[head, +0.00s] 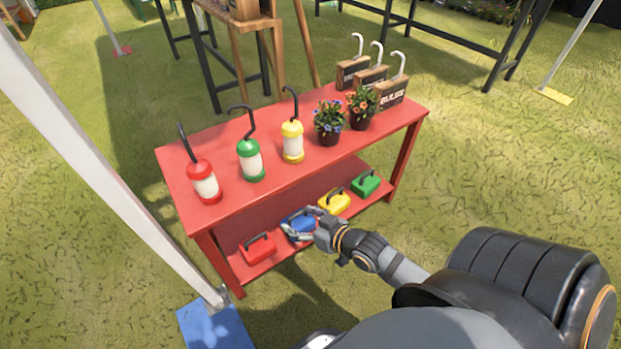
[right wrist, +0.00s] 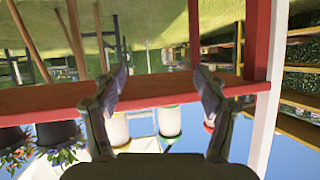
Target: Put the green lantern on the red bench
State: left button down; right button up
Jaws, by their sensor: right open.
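The green lantern (head: 250,160) stands upright on the top of the red bench (head: 225,202), between the red lantern (head: 204,183) and the yellow lantern (head: 292,142). It has a white body and a black hook. My right gripper (head: 306,225) is open and empty in front of the bench, overlapping the blue box in the head view. The right wrist view is upside down. It shows the open fingers (right wrist: 160,92) facing the bench edge, with the green lantern (right wrist: 170,121) beyond. My left gripper is not in view.
Two flower pots (head: 329,122) and several hooked signs (head: 392,93) stand at the bench's right end. Red (head: 258,248), blue (head: 299,224), yellow (head: 334,202) and green (head: 366,184) boxes sit on the lower shelf. A white pole (head: 110,185) rises at left.

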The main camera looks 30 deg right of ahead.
jog(key=s+a+f+m+g+h, duration=0.1)
jog(key=s+a+f+g+h, duration=0.1)
jog(key=s+f+g, duration=0.4)
jog(key=s+f, duration=0.4)
jog(key=s, duration=0.1)
jog(key=shift+f, duration=0.35)
pick_arm(q)
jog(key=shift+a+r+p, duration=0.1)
jog(key=shift+p, duration=0.25)
pick_arm(e)
jog(key=shift+s+a+r, duration=0.1)
pick_arm(q)
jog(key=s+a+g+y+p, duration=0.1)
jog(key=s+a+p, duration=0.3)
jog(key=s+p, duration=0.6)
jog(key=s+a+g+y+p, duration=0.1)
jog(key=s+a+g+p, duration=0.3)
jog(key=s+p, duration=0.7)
jog(key=p, duration=1.3)
pick_arm(e)
jog(key=s+d+g+h, duration=0.1)
jog(key=s+d, duration=0.3)
jog(key=s, duration=0.6)
jog(key=s+d+g+h, duration=0.1)
jog(key=s+d+g, duration=0.3)
jog(key=s, duration=0.7)
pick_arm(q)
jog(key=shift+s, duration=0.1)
pick_arm(e)
jog(key=shift+d, duration=0.1)
